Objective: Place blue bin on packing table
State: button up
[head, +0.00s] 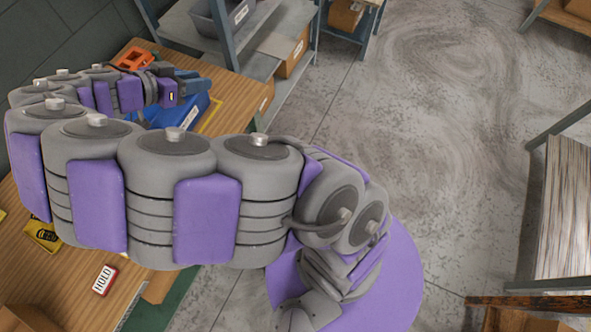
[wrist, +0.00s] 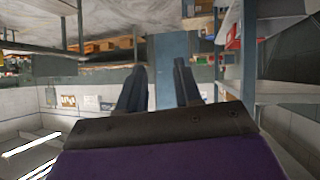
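The blue bin (head: 193,112) shows in the head view near the far edge of the wooden packing table (head: 60,285). It appears to rest on the tabletop, partly hidden behind my arm and gripper. My gripper (head: 196,82) is just above and behind the bin in the picture; whether they touch cannot be told. In the wrist view my gripper's two dark fingers (wrist: 159,88) stand apart with nothing held between them. The bin does not show in the wrist view.
An orange object (head: 133,58) stands at the table's back. Yellow-black labels and a HOLD card (head: 104,280) lie nearer. A metal shelf (head: 285,42) with bins and boxes is beside the table's far end. Open floor (head: 430,130) lies to the right.

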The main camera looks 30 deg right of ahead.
jog(key=s+d+r+n+g+y, duration=0.2)
jog(key=s+d+r, duration=0.1)
jog(key=s+d, duration=0.4)
jog(key=s+d+r+n+g+y, duration=0.1)
jog(key=s+d+r+g+y, duration=0.15)
jog(key=s+d, duration=0.5)
jog(key=s+a+f+n+y, duration=0.2)
jog(key=s+n, duration=0.3)
jog(key=s, duration=0.4)
jog(key=s+a+f+n+y, duration=0.2)
jog(key=s+n+y, duration=0.2)
jog(key=s, duration=0.5)
jog(key=shift+s+a+n+g, duration=0.25)
jog(key=shift+a+n+g, duration=0.05)
jog(key=shift+n+g, duration=0.15)
